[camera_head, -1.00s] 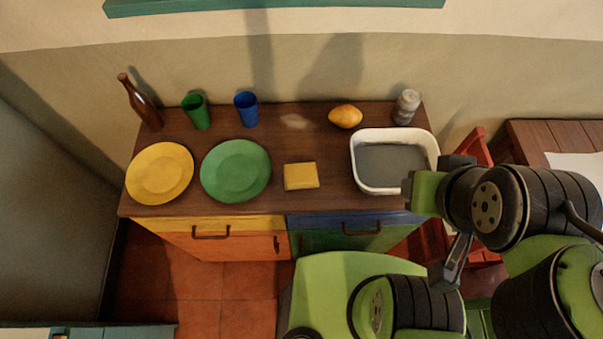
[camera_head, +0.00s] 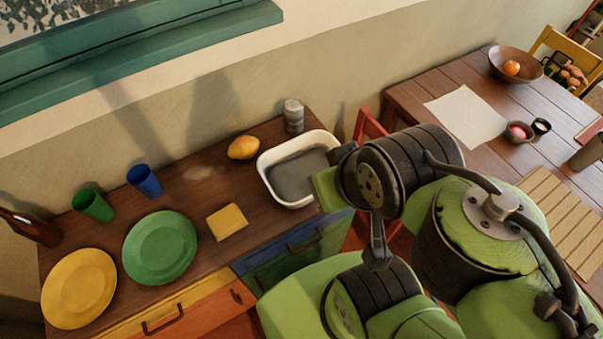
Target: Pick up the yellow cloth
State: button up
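The yellow cloth (camera_head: 227,221) is a small folded square lying flat on the brown wooden cabinet top, between the green plate and the white basin. Nothing touches it. My arm is folded at the right of the cabinet, in front of the basin. A slim dark part at its end, which looks like my gripper (camera_head: 377,252), points downward, well to the right of the cloth and apart from it. Its fingers are too hidden to show whether they are open or shut.
A green plate (camera_head: 160,247) and yellow plate (camera_head: 79,288) lie left of the cloth. A white basin (camera_head: 263,164) stands right. A wooden table (camera_head: 420,90) is at right.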

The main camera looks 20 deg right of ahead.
aim_at(226, 221)
jog(key=j+u, duration=0.15)
jog(key=u, duration=0.35)
jog(key=j+u, duration=0.2)
jog(key=u, duration=0.25)
jog(key=j+u, duration=0.2)
jog(key=u, duration=0.3)
jog(key=i+j+u, duration=0.1)
jog(key=u, duration=0.35)
